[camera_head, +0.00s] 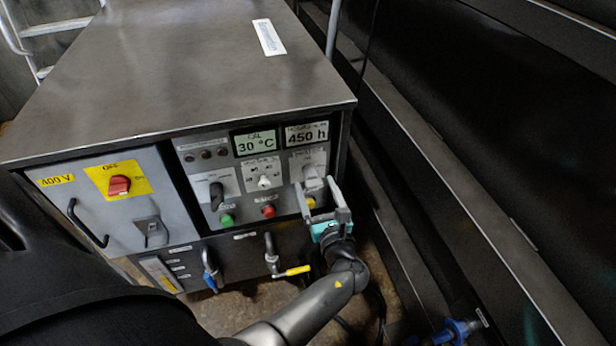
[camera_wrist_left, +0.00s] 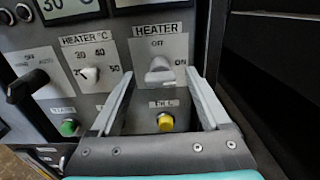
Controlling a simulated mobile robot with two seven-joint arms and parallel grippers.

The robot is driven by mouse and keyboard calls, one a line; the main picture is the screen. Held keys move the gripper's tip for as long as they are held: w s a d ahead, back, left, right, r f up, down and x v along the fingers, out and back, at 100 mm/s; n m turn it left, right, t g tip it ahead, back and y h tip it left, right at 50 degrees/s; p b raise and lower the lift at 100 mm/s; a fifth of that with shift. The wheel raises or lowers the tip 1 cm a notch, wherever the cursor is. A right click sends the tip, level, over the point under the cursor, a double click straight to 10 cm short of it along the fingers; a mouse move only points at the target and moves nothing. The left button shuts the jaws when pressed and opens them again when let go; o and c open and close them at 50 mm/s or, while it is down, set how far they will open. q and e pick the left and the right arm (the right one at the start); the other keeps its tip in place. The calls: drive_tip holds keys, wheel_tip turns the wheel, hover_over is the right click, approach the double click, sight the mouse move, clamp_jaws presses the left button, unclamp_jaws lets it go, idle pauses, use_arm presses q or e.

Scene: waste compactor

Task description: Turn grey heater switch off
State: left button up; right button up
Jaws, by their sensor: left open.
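The grey heater switch (camera_wrist_left: 159,70) is a light grey knob on a plate marked HEATER, with OFF above it and ON to its right. I cannot clearly tell which mark it points at. In the head view the switch (camera_head: 312,178) is at the right end of the control panel, partly behind my gripper. My left gripper (camera_wrist_left: 159,77) is open, its two fingers reaching toward the panel on either side of the switch. I see a gap between fingers and knob, and nothing is held. In the head view the left gripper (camera_head: 316,186) is at the panel's right edge. My right gripper is not in view.
A yellow button (camera_wrist_left: 165,122) is just below the switch, between the fingers. A white temperature knob (camera_wrist_left: 90,74) is to its left. Green (camera_head: 227,219) and red (camera_head: 268,211) buttons are further left. A yellow-handled valve (camera_head: 292,271) sits below. A dark wall is close on the right.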

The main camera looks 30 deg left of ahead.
use_arm(q)
drive_tip(key=shift+w+a, duration=0.2)
clamp_jaws()
idle(0.7)
